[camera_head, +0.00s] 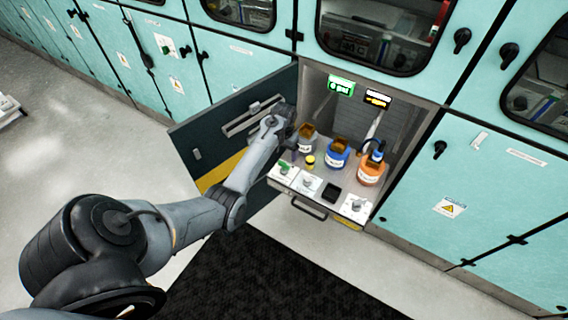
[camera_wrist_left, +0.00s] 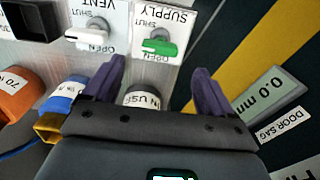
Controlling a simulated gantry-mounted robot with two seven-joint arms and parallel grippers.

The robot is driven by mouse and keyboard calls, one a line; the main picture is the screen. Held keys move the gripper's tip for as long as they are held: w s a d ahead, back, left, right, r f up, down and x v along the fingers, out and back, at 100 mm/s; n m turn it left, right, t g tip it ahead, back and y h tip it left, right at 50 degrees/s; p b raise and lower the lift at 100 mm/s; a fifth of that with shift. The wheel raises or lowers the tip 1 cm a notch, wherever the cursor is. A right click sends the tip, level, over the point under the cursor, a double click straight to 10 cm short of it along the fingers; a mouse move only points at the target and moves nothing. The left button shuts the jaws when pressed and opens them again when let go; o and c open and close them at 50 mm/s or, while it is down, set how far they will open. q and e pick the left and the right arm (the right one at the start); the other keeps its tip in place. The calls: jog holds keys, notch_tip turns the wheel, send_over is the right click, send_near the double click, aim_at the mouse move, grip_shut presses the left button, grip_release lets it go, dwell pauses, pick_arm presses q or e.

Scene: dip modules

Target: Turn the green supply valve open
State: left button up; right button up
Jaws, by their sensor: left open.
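The green supply valve (camera_head: 285,167) is at the left front of the drawer panel in the head view. In the left wrist view the green valve handle (camera_wrist_left: 160,47) lies sideways on a white plate marked SUPPLY, between SHUT and OPEN labels that appear upside down. My left gripper (camera_wrist_left: 157,82) is open, its two dark fingers apart and not touching the handle. In that picture the handle is just beyond the fingertips. In the head view my left gripper (camera_head: 285,115) is by the open door, behind the valve. My right gripper is not in view.
A white vent valve (camera_wrist_left: 90,36) sits beside the supply valve. Grey, blue (camera_head: 336,158) and orange (camera_head: 371,173) labelled bottles stand behind the valves. The open cabinet door (camera_head: 195,150) is close on the left. Floor in front of the drawer is clear.

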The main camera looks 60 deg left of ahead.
aim_at(284, 163)
pick_arm(q)
notch_tip(284, 163, down, 7)
jog(key=shift+r+b, duration=0.1)
jog(key=shift+b, duration=0.65)
jog(key=shift+c, duration=0.4)
jog(key=c, duration=1)
